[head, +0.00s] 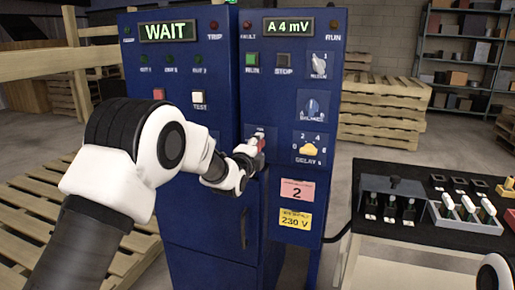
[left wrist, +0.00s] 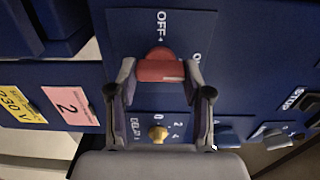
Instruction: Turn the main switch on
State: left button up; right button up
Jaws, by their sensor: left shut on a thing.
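The main switch has a red handle (left wrist: 160,71) on a dark blue plate, seen in the left wrist view. An "OFF" mark stands beyond the handle in that view, and part of another mark shows to its right. My left gripper (left wrist: 160,80) has its fingers on both ends of the handle and is shut on it. In the head view my left gripper (head: 256,149) is at the front of the blue cabinet (head: 205,225) and hides most of the switch. The exact angle of the handle is hard to tell. My right gripper is not in view.
A yellow delay knob (head: 309,149) sits right of my gripper. A black-topped bench (head: 430,235) with small switches stands at the right. Pallets (head: 385,110) stand behind.

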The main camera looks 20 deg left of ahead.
pick_arm(q)
jog(key=shift+f, duration=0.1)
jog(key=o, duration=1.2)
jog(key=shift+c, duration=0.2)
jog(key=s, duration=1.2)
jog(key=shift+a, duration=0.2)
